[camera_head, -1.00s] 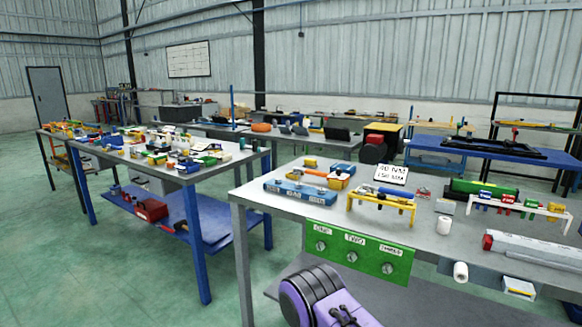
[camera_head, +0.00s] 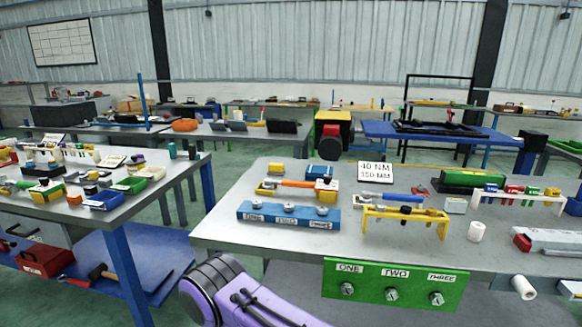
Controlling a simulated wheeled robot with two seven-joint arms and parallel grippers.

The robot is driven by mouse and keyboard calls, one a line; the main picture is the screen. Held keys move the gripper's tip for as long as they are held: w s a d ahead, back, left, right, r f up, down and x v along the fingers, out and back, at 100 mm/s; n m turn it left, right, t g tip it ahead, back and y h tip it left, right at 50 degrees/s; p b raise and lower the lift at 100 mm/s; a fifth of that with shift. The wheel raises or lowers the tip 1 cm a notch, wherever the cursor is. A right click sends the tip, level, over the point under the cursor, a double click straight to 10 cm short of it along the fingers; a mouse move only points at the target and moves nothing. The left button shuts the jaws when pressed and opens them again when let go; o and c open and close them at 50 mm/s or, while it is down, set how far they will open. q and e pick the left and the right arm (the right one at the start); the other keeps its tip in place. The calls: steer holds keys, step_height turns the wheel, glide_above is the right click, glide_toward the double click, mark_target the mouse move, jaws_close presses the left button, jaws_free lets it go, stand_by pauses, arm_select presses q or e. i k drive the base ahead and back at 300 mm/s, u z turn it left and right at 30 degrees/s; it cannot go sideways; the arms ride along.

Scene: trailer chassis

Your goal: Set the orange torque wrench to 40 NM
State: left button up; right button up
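The orange torque wrench (camera_head: 298,184) lies on the near grey table, its orange handle between yellow holder parts at the back left. Its scale is too small to read. A white sign (camera_head: 375,171) behind it reads "40 NM" and "150 MM". A second tool with a blue handle (camera_head: 398,198) lies to the right of the orange wrench, by a yellow rack (camera_head: 405,214). A purple and black arm link of mine shows at the bottom. Neither of my grippers is in view.
A blue block (camera_head: 288,217) labelled ONE, TWO, THREE stands in front of the orange wrench. A green panel (camera_head: 393,287) with bolts hangs on the table's front edge. A white rack (camera_head: 515,202) and white roll (camera_head: 476,232) stand at the right. Open floor separates the left table.

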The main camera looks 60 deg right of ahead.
mark_target(326, 179)
steer(key=i, duration=0.4)
steer(key=z, duration=0.85)
